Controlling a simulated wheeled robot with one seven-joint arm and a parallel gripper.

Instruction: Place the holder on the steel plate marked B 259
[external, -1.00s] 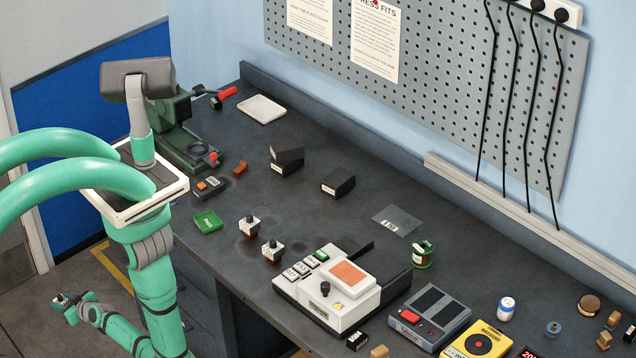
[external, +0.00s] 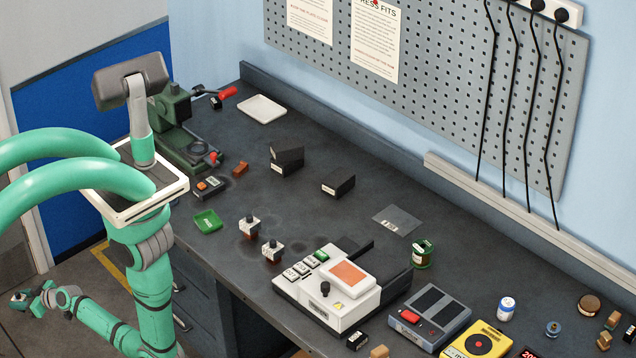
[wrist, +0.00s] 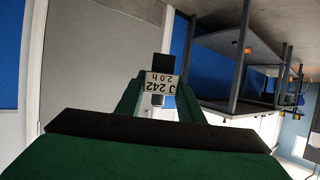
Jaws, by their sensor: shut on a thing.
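My gripper (external: 20,298) is at the lower left of the external view, over the floor and well away from the bench. In the wrist view its green fingers (wrist: 160,100) are shut on a holder (wrist: 160,84). The holder has a white label that reads J 242, 2.0 h, upside down in the picture, with a dark part above it. A flat grey steel plate (external: 390,217) with a small label lies on the bench; its marking is too small to read.
A white and black machine (external: 325,300) with an orange pad stands right of the two holders. A green jar (external: 422,254) stands near the plate. Black boxes (external: 338,184) lie behind. The bench between the boxes and the plate is clear.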

